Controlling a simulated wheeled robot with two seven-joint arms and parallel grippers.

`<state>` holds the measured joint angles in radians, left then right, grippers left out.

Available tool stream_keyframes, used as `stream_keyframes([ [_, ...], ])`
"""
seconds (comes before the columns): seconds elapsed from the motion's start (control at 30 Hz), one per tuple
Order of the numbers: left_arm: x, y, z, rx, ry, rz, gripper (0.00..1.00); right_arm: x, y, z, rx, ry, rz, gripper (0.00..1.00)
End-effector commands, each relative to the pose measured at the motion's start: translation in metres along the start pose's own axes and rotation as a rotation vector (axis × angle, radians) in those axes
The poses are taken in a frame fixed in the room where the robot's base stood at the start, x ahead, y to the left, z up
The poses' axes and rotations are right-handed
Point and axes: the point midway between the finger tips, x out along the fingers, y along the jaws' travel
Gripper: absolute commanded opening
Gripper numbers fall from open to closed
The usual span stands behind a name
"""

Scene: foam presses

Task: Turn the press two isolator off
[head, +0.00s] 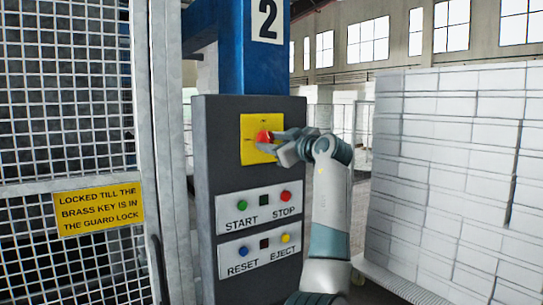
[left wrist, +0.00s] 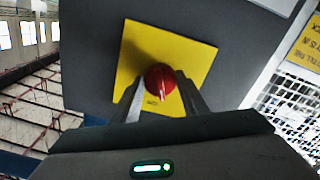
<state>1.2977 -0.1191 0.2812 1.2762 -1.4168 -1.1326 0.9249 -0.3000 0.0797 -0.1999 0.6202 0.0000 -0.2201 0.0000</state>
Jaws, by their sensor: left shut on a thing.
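The press two isolator is a red rotary knob (head: 263,136) on a yellow square plate (head: 248,154), high on the dark control panel under the number 2 sign (head: 267,20). My left gripper (head: 277,139) reaches it from the right, its fingers at the knob. In the left wrist view the red knob (left wrist: 160,78) sits between the two fingertips (left wrist: 160,94), which are shut on it. A pale mark shows on the knob's lower side there. The small lettering on the plate is too small to read. My right gripper is not in view.
Below the isolator are START (head: 242,206), STOP (head: 285,196), RESET (head: 243,251) and EJECT (head: 285,238) buttons. A mesh guard (head: 70,100) with a yellow key sign (head: 98,207) stands left. Stacked white blocks (head: 450,170) stand right.

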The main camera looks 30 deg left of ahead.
Motion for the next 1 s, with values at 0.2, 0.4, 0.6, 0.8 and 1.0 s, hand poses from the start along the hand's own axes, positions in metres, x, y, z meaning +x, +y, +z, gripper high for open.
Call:
stream_keyframes([
  [0.2,0.000,-0.001,0.003,-0.207,0.003,0.002,0.18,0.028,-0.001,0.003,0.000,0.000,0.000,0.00],
  [0.4,0.000,0.000,0.001,-0.397,0.002,0.001,0.18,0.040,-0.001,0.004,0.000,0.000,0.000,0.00],
  [0.6,0.000,0.001,0.000,-0.587,0.001,0.001,0.18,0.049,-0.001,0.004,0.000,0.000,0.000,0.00],
  [0.8,0.000,0.002,0.000,-0.776,0.001,0.001,0.18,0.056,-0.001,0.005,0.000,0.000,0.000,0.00],
  [1.0,0.000,0.002,-0.001,-0.946,0.001,0.001,0.18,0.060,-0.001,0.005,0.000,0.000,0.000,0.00],
])
